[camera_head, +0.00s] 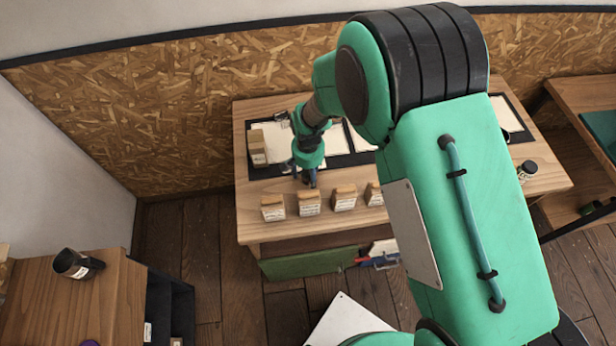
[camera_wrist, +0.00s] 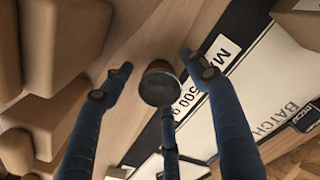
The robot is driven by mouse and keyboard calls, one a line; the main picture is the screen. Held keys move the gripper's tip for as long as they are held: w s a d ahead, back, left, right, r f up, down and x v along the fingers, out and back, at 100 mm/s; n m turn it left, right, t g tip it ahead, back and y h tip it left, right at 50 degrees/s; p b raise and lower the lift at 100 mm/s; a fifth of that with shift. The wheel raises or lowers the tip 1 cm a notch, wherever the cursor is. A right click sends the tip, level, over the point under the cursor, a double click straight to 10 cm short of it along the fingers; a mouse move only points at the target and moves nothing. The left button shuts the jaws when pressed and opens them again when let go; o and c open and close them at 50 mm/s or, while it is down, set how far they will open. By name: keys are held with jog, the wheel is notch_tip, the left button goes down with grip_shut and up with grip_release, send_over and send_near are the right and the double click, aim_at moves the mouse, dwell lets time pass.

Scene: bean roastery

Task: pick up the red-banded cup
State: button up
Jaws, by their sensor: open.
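A small round cup (camera_wrist: 157,90) with a dark, greyish-green inside shows in the wrist view, on the wooden table near the edge of a black-bordered sheet. A thin reddish strip shows along its upper side; the rest of its band is hidden. My gripper (camera_head: 307,182) is low over the left part of the table in the head view. In the wrist view its blue fingers are spread open around the cup, with space between them and the cup on either side. I cannot make out the cup in the head view.
Several paper-labelled bags (camera_head: 309,203) line the table's front edge, close to my gripper. Another bag (camera_head: 257,147) stands behind it. A dark-lidded jar (camera_head: 527,170) stands at the table's right.

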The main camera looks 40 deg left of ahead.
jog(key=c, duration=1.1)
jog(key=shift+r, duration=0.15)
notch_tip(320, 180, up, 10)
jog(key=shift+f, duration=0.15)
dwell(0.4)
